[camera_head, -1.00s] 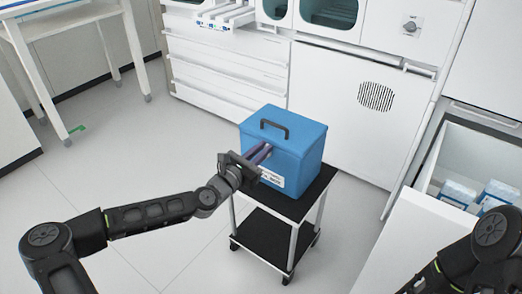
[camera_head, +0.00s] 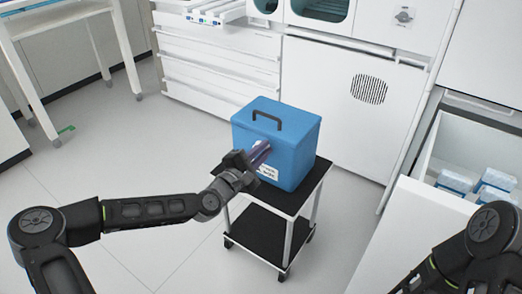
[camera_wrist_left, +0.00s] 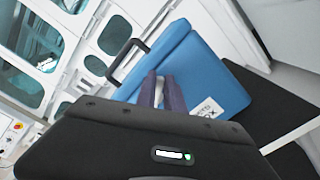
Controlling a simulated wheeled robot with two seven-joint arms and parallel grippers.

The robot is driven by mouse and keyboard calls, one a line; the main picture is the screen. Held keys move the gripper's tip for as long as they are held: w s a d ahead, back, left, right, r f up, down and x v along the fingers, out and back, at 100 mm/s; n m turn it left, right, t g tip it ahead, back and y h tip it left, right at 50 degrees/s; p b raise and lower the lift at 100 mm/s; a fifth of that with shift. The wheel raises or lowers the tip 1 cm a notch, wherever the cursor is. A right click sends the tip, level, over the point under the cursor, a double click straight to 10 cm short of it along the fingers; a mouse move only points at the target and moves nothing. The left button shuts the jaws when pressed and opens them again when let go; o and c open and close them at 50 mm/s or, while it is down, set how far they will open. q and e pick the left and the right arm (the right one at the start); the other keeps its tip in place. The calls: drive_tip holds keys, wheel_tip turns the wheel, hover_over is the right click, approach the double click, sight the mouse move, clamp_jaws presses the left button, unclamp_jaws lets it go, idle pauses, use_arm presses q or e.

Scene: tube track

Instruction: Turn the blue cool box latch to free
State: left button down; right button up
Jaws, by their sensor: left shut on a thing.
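The blue cool box (camera_head: 292,142) stands upright with its lid down on a black-topped cart, a black handle (camera_head: 267,119) on its lid. It also shows in the left wrist view (camera_wrist_left: 205,68). My left gripper (camera_head: 262,152) is at the box's front face, its fingers (camera_wrist_left: 162,92) close together. They are shut on the latch, which is mostly hidden between them; a small pale part (camera_wrist_left: 160,88) shows there in the left wrist view. A white label (camera_head: 268,172) is on the front face beside the fingers. My right gripper is out of view; only my right arm shows.
The small cart (camera_head: 310,190) has a black top and a lower shelf. White cabinets (camera_head: 335,100) stand behind it. An open white drawer (camera_head: 430,215) with blue-and-white packs (camera_head: 495,180) is at the right. A white table (camera_head: 60,20) stands at the far left.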

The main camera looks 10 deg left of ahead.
use_arm(q)
drive_tip(key=shift+s+d+f+m+b, duration=0.1)
drive_tip(key=shift+f+m+b, duration=0.25)
drive_tip(key=shift+m, duration=0.6)
drive_tip(key=shift+w+d+f+m+b, duration=0.1)
drive_tip(key=shift+f+m+b, duration=0.2)
drive_tip(key=shift+m, duration=0.7)
drive_tip(key=shift+s+d+f+m+b, duration=0.1)
drive_tip(key=shift+f+m+b, duration=0.25)
drive_tip(key=shift+m, duration=0.6)
drive_tip(key=c, duration=1.4)
unclamp_jaws()
drive_tip(key=shift+c, duration=0.2)
